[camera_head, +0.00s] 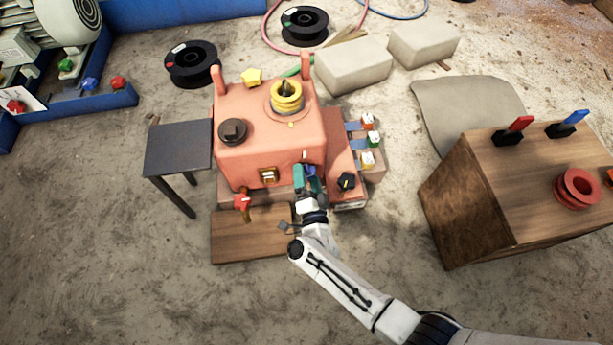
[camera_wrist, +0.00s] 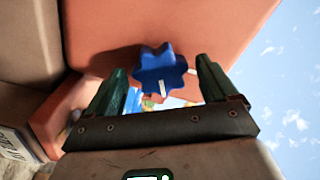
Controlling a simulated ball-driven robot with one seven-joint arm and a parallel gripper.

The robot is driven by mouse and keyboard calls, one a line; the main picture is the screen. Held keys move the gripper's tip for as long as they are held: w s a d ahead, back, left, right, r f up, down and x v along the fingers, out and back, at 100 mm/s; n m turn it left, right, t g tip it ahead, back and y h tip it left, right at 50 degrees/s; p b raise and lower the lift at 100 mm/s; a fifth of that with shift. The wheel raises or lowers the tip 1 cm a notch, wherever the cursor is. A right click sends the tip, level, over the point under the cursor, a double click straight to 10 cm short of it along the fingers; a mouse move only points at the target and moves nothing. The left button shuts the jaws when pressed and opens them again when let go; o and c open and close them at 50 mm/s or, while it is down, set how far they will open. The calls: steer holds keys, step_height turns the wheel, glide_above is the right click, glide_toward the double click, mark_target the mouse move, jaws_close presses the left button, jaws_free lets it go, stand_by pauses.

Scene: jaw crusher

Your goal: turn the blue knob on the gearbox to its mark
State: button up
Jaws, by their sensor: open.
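The gearbox (camera_head: 262,140) is a salmon-orange box in the middle of the head view. The blue knob (camera_wrist: 158,66) is lobed and sits on its orange face in the wrist view. A white line on the knob points toward the bottom of that view. A small pale mark (camera_wrist: 192,72) shows just right of the knob, partly close to the right finger. My gripper (camera_head: 306,173) is at the gearbox's front right side. Its green fingers are open, one each side of the knob, with visible gaps. In the head view the knob (camera_head: 311,170) is mostly hidden between the fingers.
A red tap-like handle (camera_head: 242,201) and a black knob (camera_head: 346,181) flank my gripper. A wooden board (camera_head: 240,238) lies in front of the gearbox. A dark side table (camera_head: 178,148) stands left, a wooden cabinet (camera_head: 455,205) right. The foreground floor at left is clear.

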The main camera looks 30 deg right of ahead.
steer(key=shift+w+d, duration=0.2)
steer(key=shift+w, duration=0.4)
steer(key=shift+c, duration=0.5)
steer(key=c, duration=0.9)
steer(key=shift+o, duration=0.2)
steer(key=shift+n, duration=0.3)
steer(key=n+p, duration=0.2)
steer(key=n, duration=0.3)
steer(key=shift+a+r, duration=0.1)
steer(key=n+p, duration=0.1)
steer(key=n, duration=0.5)
